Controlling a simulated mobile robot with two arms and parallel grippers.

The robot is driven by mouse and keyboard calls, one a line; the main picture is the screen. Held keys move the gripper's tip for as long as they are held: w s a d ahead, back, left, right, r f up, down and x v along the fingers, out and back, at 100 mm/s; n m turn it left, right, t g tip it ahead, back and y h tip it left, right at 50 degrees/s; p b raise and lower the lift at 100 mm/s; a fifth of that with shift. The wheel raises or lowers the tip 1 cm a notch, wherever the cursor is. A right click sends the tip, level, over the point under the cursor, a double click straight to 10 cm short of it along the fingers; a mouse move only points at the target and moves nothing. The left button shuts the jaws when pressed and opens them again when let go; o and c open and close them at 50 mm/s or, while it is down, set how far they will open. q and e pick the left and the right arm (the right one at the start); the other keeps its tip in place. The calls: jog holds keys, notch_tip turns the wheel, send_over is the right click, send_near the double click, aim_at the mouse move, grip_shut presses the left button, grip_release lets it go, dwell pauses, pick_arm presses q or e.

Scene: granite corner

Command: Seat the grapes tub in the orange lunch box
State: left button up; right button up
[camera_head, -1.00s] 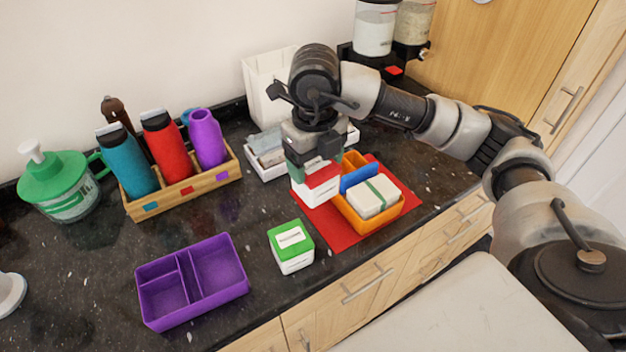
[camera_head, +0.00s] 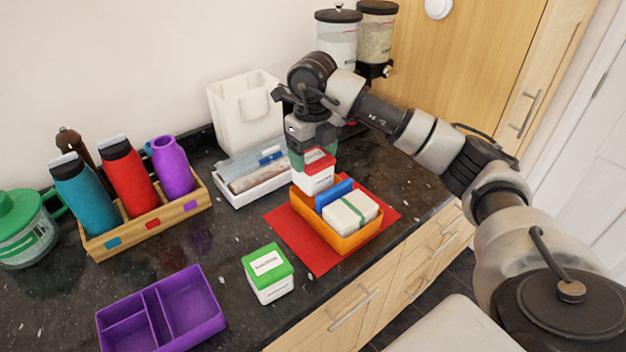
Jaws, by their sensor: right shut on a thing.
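My right gripper (camera_head: 314,152) is shut on a white tub with a red lid (camera_head: 317,178), upright. Its label is too small to read, so I cannot tell whether it is the grapes tub. The tub is at the back left end of the orange lunch box (camera_head: 336,240); I cannot tell whether it touches the box. In the box are a blue upright piece (camera_head: 334,193) and a white block with a green band (camera_head: 350,212). A white tub with a green lid (camera_head: 268,273) stands apart on the counter. My left gripper is out of view.
The orange box is on a red mat (camera_head: 290,236). A purple divided box (camera_head: 205,322) is at the front left. A bottle rack (camera_head: 150,222), a white tray (camera_head: 243,197) and a white bin (camera_head: 246,110) stand behind. Dark counter is clear between rack and mat.

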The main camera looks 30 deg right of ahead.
aim_at(313, 180)
notch_tip(313, 180, down, 7)
jog(key=shift+r+p, duration=0.15)
jog(key=shift+p, duration=0.4)
jog(key=shift+f, duration=0.2)
jog(key=o, duration=1)
